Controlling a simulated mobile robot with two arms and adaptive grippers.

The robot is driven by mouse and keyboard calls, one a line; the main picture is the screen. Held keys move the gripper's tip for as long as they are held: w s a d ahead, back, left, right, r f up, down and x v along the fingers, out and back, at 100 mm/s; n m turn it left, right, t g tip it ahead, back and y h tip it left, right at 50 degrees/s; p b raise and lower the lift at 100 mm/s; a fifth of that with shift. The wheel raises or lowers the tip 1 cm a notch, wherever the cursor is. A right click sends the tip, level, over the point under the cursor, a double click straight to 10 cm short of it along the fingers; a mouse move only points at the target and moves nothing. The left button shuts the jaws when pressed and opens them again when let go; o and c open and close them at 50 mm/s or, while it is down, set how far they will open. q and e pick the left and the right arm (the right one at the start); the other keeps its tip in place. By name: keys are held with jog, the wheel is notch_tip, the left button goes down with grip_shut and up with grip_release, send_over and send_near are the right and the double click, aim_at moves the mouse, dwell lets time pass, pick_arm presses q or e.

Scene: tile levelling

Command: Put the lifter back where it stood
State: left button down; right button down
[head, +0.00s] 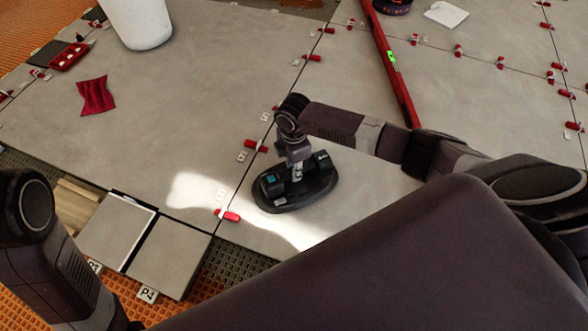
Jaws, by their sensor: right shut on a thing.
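The lifter (318,185) is a black oval suction tool with two raised blocks, one with a teal patch. It is at the middle of the view, flat over a large grey tile (345,215) just right of a tile joint. I cannot tell whether it touches the tile. My right gripper (296,168) comes down on it from above and is shut on it between the two blocks. The fingertips are partly hidden. Only links of my left arm show at the lower left; its gripper is out of view.
Red levelling wedges (228,215) and white clips line the joints. Small tiles marked P3 and P4 (170,255) lie at the lower left. A red level (391,60), white bucket (137,20), red cloth (96,95) and red tray (69,56) lie beyond. The left tile's middle is clear.

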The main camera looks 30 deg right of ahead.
jog(key=shift+w, duration=0.1)
jog(key=c, duration=1.7)
grip_release()
jog(key=shift+c, duration=0.2)
jog(key=shift+f, duration=0.1)
